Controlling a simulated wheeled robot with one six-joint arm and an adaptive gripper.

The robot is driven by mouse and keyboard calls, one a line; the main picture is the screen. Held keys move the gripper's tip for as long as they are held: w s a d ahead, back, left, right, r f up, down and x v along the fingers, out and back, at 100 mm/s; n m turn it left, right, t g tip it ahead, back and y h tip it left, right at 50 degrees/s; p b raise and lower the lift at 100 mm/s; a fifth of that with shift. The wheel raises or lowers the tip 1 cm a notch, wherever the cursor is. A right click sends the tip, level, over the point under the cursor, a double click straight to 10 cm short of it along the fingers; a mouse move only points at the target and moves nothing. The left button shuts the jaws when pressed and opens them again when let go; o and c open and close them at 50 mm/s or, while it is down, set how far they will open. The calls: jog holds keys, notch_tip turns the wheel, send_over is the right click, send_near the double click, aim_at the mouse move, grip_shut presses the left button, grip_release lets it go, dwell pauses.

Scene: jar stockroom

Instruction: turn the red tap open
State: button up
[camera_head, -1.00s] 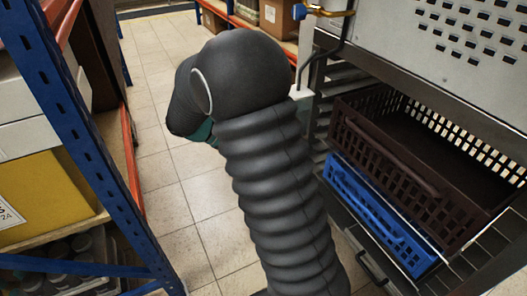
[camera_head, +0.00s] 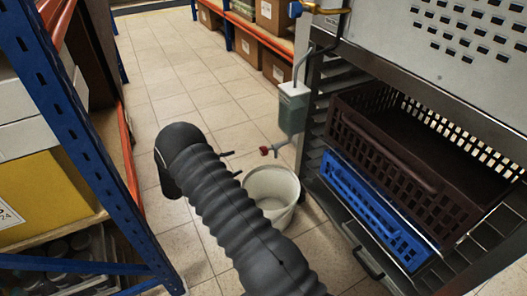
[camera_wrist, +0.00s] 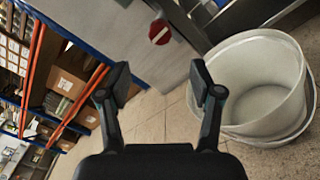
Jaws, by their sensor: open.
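The red tap (camera_head: 264,151) sticks out low on the left of a grey-green tank (camera_head: 293,108) at the rack's side. In the wrist view its red round handle (camera_wrist: 155,27) with a pale bar across it faces me on a grey surface, above and between my fingertips. My gripper (camera_wrist: 159,84) is open and empty, and its fingers stand apart from the tap. In the head view my gripper (camera_head: 233,164) is just left of the tap, its fingers pointing right. A white bucket (camera_head: 272,184) stands on the floor below the tap.
The metal rack holds a brown crate (camera_head: 385,155) and a blue crate (camera_head: 370,205) on the right. A blue-posted shelf (camera_head: 62,120) stands close on the left. A brass valve with a blue handle (camera_head: 297,9) is above the tank.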

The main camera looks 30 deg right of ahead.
aim_at(261, 152)
jog(key=d, duration=0.4)
jog(key=d+p, duration=0.1)
jog(key=d, duration=0.4)
jog(key=w+d, duration=0.1)
jog(key=d, duration=0.3)
jog(key=shift+d, duration=0.15)
jog(key=c, duration=1.2)
